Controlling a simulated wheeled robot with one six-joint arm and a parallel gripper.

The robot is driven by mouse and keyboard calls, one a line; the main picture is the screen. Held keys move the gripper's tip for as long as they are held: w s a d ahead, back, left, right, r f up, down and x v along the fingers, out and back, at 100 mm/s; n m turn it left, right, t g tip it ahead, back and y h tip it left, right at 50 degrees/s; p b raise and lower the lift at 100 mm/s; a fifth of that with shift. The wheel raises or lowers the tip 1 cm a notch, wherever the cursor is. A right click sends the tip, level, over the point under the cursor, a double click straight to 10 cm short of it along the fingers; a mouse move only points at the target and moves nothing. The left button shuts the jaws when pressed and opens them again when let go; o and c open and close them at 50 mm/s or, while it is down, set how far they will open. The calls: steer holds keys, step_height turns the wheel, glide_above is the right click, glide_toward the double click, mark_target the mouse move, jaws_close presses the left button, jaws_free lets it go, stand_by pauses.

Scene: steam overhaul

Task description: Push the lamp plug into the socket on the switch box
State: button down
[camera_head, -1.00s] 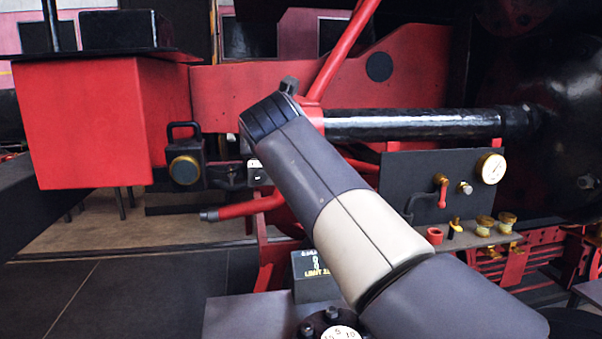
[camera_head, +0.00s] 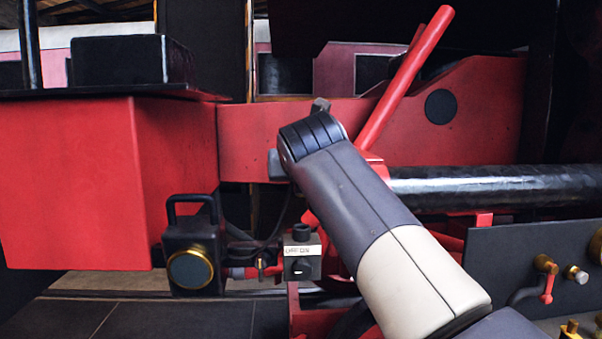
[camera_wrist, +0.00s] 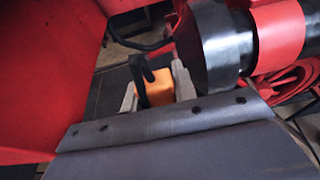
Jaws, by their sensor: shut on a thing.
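In the wrist view my gripper (camera_wrist: 157,84) is shut on an orange plug (camera_wrist: 160,96), with a black cable arching over it. In the head view the gripper and plug are hidden behind my own arm. The switch box (camera_head: 301,268) is a small grey box with a white label and a dark round part on top, left of my forearm and low in the head view. I cannot make out its socket. The lamp (camera_head: 190,268), black with a brass-rimmed lens and a handle, stands left of the box. I cannot pick out the box in the wrist view.
A big red box-shaped buffer beam (camera_head: 75,185) fills the left. A dark panel with brass valves (camera_head: 540,270) stands at lower right. Dark floor lies below left.

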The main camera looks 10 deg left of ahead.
steer(key=shift+s+f, duration=0.1)
steer(key=shift+f, duration=2.15)
steer(key=shift+f, duration=1.45)
stand_by(0.8)
steer(key=c, duration=1.1)
jaws_free()
steer(key=shift+o, duration=0.2)
steer(key=shift+s, duration=0.1)
steer(key=b+v, duration=0.2)
steer(key=v, duration=0.8)
steer(key=shift+s, duration=0.35)
steer(key=shift+w+d, duration=0.1)
steer(key=p+x, duration=0.2)
steer(key=x, duration=0.8)
steer(key=shift+w, duration=0.4)
steer(key=shift+s+r, duration=0.15)
steer(key=shift+r, duration=0.2)
